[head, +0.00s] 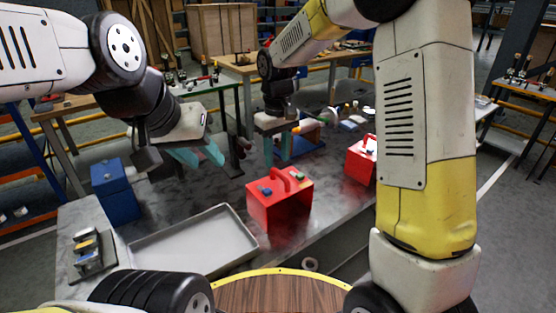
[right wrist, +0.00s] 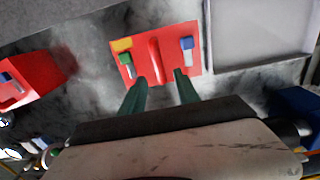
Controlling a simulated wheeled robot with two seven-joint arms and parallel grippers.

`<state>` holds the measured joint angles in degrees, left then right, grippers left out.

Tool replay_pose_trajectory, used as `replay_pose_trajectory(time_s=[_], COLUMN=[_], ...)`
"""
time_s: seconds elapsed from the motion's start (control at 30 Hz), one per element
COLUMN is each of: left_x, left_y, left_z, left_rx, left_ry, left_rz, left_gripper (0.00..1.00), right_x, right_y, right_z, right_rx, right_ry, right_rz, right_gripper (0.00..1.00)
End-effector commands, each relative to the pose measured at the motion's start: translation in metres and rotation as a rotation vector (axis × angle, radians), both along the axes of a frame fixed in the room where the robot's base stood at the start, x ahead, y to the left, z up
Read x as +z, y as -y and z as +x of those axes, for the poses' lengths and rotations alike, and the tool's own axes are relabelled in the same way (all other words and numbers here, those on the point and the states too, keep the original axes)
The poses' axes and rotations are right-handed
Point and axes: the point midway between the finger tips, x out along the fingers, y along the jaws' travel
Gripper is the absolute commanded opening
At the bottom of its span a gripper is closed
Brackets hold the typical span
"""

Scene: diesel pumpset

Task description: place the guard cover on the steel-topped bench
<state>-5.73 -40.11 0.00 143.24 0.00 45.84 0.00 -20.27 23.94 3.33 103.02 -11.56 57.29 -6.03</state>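A red box-shaped cover with an arched handle (head: 280,197) stands on the grey steel-topped bench (head: 325,185). Small blue, green and yellow parts show on its top. A second red box (head: 361,159) stands further right on the bench; I cannot tell for certain which is the guard cover. My right gripper (head: 277,153) is open and empty, above and behind the nearer red box. In the right wrist view that box (right wrist: 138,66) lies ahead, its handle lined up between the finger tips (right wrist: 160,76). My left gripper (head: 200,156) is open and empty over the bench's left part.
A shallow grey tray (head: 247,222) lies left of the nearer red box. A blue box (head: 116,192) and a small metal fixture (head: 92,251) stand at the bench's left end. Small parts (head: 347,117) crowd the bench's far side. Bare bench shows between the red boxes.

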Motion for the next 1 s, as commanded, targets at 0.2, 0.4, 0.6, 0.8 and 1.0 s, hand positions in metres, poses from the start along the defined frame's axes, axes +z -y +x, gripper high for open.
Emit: replay_pose_trajectory(time_s=[0.2, 0.4, 0.6, 0.8, 1.0], left_x=[0.0, 0.0, 0.0, 0.0, 0.0], left_y=[0.0, 0.0, 0.0, 0.0, 0.0], left_z=[0.0, 0.0, 0.0, 0.0, 0.0], left_rx=[0.0, 0.0, 0.0, 0.0, 0.0], left_ry=[0.0, 0.0, 0.0, 0.0, 0.0], left_rz=[0.0, 0.0, 0.0, 0.0, 0.0], left_gripper=[0.36, 0.36, 0.36, 0.36, 0.36], right_x=[0.042, 0.061, 0.094, 0.13, 0.14], right_y=[0.0, 0.002, 0.035, 0.09, 0.129], right_z=[0.001, -0.001, -0.026, -0.086, -0.151], right_rx=[-0.001, -0.005, -0.084, -0.246, -0.406], right_ry=[0.003, 0.005, 0.073, 0.204, 0.34], right_rz=[0.001, 0.002, 0.051, 0.148, 0.248], right_gripper=[0.38, 0.38, 0.38, 0.38, 0.38])
